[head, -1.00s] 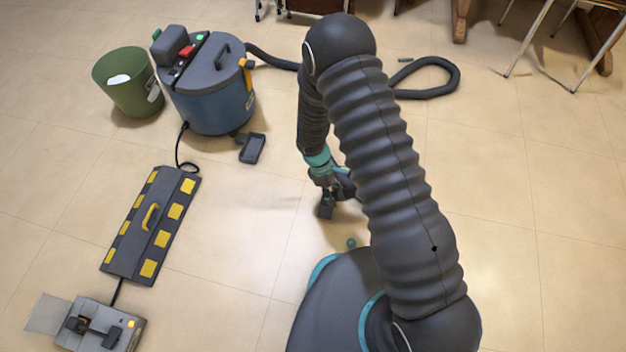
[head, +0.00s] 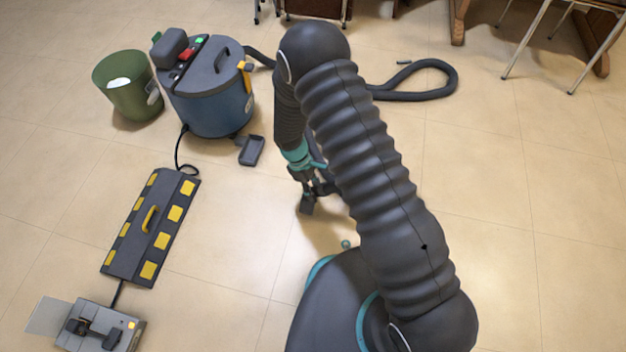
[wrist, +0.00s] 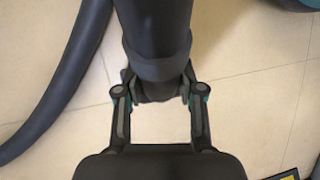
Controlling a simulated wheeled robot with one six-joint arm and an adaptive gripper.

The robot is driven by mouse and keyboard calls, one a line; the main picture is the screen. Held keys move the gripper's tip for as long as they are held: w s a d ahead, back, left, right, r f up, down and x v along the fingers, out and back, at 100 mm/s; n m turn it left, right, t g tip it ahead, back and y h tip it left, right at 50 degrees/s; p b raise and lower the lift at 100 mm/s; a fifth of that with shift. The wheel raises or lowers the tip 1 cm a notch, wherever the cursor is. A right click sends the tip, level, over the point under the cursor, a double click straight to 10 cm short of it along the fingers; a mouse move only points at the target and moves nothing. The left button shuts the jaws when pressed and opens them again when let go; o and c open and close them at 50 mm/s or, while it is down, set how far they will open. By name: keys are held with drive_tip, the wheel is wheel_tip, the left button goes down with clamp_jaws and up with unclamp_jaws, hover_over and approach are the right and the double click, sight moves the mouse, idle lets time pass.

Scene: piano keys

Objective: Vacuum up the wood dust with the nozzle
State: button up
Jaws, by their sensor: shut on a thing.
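My gripper (wrist: 157,92) is shut on the dark nozzle (wrist: 155,45), which runs up the middle of the wrist view. In the head view the gripper (head: 306,182) is low over the floor, with the dark nozzle end (head: 307,205) below it. I cannot tell whether the nozzle touches the floor. The blue vacuum (head: 215,108) with a grey lid stands at the upper left. Its black hose (head: 415,95) passes behind my arm and loops on the right; hose also shows at the left of the wrist view (wrist: 62,90). I cannot clearly make out wood dust; my arm hides part of the floor.
A green bin (head: 130,95) stands left of the vacuum. A dark board with yellow patches (head: 150,228) and a grey switch box (head: 105,325) lie at the left, joined by cable. Chair legs (head: 540,45) are at the upper right. Floor on the right is clear.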

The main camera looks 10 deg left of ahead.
sight(316, 188)
drive_tip(key=shift+r+p, duration=1.35)
drive_tip(key=shift+r, duration=1.25)
